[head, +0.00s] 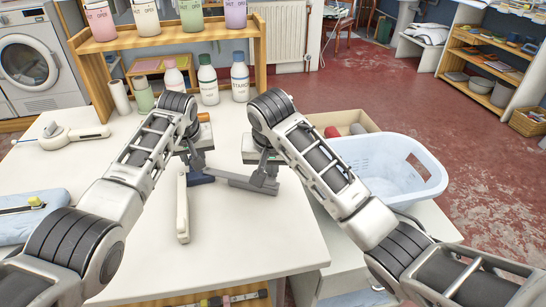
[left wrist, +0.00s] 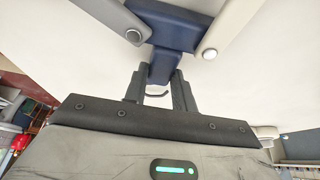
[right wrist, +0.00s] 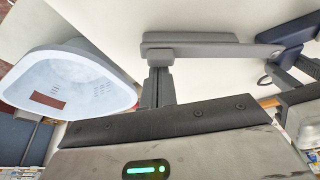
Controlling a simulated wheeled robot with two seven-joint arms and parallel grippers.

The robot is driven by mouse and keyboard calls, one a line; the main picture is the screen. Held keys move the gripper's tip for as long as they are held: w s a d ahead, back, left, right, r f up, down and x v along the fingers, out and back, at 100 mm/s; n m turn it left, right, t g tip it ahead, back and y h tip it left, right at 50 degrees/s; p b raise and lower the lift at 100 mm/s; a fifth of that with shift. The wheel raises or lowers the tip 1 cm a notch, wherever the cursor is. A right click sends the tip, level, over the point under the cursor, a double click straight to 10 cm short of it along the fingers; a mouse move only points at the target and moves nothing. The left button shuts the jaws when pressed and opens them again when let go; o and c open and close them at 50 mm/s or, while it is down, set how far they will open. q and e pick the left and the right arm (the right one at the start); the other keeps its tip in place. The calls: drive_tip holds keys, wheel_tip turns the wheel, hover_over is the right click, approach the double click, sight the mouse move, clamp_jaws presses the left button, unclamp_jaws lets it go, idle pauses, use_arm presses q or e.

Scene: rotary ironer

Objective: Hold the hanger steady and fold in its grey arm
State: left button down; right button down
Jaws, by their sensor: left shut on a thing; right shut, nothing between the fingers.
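The hanger lies over the white table (head: 255,235), with a dark blue hub (head: 200,178), a grey arm (head: 228,179) reaching right and a cream arm (head: 183,208) pointing toward me. In the left wrist view my left gripper (left wrist: 160,85) is shut on the short stem of the blue hub (left wrist: 172,34), between the grey arm (left wrist: 122,20) and cream arm (left wrist: 228,22). My right gripper (right wrist: 158,78) is shut and empty at the grey arm's outer end (right wrist: 195,50); whether it touches cannot be told. Its fingertips are partly hidden by that arm.
A pale blue laundry basket (head: 385,165) stands right of the table, beside a cardboard box (head: 345,122) with red and grey items. Bottles (head: 207,80) and a wooden shelf (head: 168,42) stand behind. A white handheld device (head: 62,134) lies at left. The table's front middle is clear.

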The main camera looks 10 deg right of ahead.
drive_tip(key=s+a, duration=0.1)
drive_tip(key=s, duration=0.1)
drive_tip(key=s+a, duration=0.3)
drive_tip(key=s, duration=0.1)
drive_tip(key=shift+s+a, duration=0.1)
drive_tip(key=shift+a, duration=0.3)
drive_tip(key=s+a, duration=0.1)
drive_tip(key=a, duration=0.2)
drive_tip(key=s+a, duration=0.1)
drive_tip(key=a, duration=0.1)
drive_tip(key=shift+s+a, duration=0.25)
drive_tip(key=shift+s, duration=0.1)
drive_tip(key=shift+s+a+m, duration=0.2)
drive_tip(key=shift+a+m, duration=0.5)
drive_tip(key=shift+a, duration=0.4)
drive_tip(key=shift+w, duration=0.15)
drive_tip(key=shift+w, duration=0.7)
